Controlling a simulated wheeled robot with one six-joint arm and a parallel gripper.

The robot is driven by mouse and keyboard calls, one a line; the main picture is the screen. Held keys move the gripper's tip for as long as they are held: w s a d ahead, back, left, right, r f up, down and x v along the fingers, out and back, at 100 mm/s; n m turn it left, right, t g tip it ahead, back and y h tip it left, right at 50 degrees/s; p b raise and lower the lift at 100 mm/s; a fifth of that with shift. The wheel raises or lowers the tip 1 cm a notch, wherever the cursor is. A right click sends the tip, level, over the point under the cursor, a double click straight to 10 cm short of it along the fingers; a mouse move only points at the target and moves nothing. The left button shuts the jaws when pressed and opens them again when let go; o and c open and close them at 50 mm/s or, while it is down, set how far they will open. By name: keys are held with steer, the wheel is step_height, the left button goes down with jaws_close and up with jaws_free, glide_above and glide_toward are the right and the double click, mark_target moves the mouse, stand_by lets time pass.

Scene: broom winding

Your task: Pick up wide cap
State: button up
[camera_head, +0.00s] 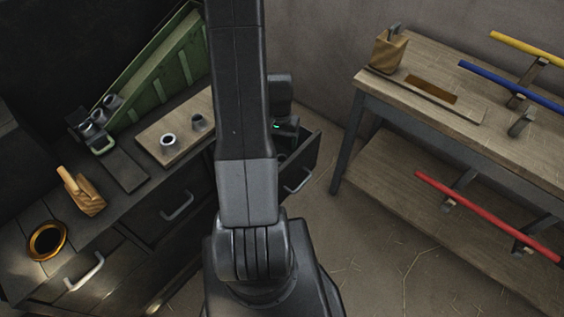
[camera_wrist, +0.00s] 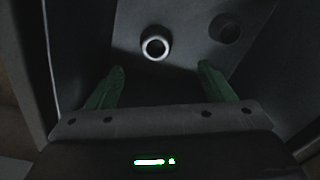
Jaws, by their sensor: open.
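The wrist view looks down into a dark open drawer. A small round cap (camera_wrist: 155,45) with a pale ring-shaped rim and dark centre sits in it. A darker round shape (camera_wrist: 223,29) lies to its right; I cannot tell if it is a cap or a recess, nor which is the wide cap. My gripper (camera_wrist: 160,66) is open and empty, with green fingers either side of the pale ring's line and the ring just beyond the fingertips. In the head view the open drawer (camera_head: 318,152) is partly hidden by my arm, and the caps in it are not clearly visible.
The drawer walls (camera_wrist: 48,60) stand close around my gripper. On the left bench, a wooden board (camera_head: 150,132) holds two metal cylinders (camera_head: 168,140), beside a gold ring (camera_head: 62,247) and wooden block (camera_head: 85,198). A workbench (camera_head: 440,75) with coloured rods stands right. Floor between is clear.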

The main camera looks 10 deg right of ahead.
step_height(320, 180, down, 4)
steer(key=shift+f, duration=0.1)
steer(key=shift+s+d+f, duration=0.1)
steer(key=shift+d+f, duration=0.05)
steer(key=shift+f, duration=1.15)
steer(key=shift+s+d+f, duration=0.1)
steer(key=shift+f, duration=1.15)
steer(key=shift+c, duration=0.4)
steer(key=c, duration=1)
